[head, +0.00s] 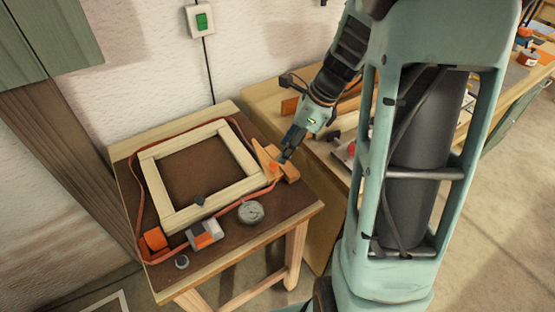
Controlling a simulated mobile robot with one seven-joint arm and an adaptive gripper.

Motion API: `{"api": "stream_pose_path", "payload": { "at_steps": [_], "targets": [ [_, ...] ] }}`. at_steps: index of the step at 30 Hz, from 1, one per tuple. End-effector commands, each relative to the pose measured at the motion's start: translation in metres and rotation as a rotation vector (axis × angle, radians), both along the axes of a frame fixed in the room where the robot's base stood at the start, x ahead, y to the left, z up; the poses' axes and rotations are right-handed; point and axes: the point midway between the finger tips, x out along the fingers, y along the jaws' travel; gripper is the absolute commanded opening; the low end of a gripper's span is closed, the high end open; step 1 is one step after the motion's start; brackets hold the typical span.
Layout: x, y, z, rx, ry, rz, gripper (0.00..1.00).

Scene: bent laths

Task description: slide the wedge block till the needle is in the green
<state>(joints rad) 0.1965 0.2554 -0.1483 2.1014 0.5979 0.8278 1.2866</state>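A pale wooden wedge-shaped block (263,157) stands at the right side of a light wooden frame (188,211), with a more orange wooden block (290,170) beside it. I cannot tell for sure which of the two is the wedge block. An orange patch shows between them. My gripper (284,157) points down at these blocks, touching or very close. Its fingers are too small and dark to show whether they are open or shut. A round dial gauge (250,212) lies in front of the frame; its needle and any green zone are too small to read.
An orange-red band (137,185) loops around the frame on the small table (255,240). An orange block (155,240), a grey-and-orange device (204,233) and a small ring (181,262) sit at the front left. A cluttered workbench (262,100) stands right behind. The table's front right is clear.

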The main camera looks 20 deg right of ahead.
Motion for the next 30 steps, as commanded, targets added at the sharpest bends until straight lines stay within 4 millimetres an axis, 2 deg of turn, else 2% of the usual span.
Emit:
{"api": "stream_pose_path", "payload": {
  "at_steps": [3,9,15,23,30],
  "targets": [
    [0.003,0.009,-0.025,0.001,0.003,0.002,0.37],
    [0.009,0.019,-0.052,0.0,0.003,0.002,0.37],
    [0.011,0.023,-0.063,-0.001,-0.001,0.003,0.37],
    [0.012,0.023,-0.063,-0.001,-0.001,0.003,0.37],
    [0.012,0.023,-0.063,-0.002,-0.001,0.004,0.11]
  ]
}}
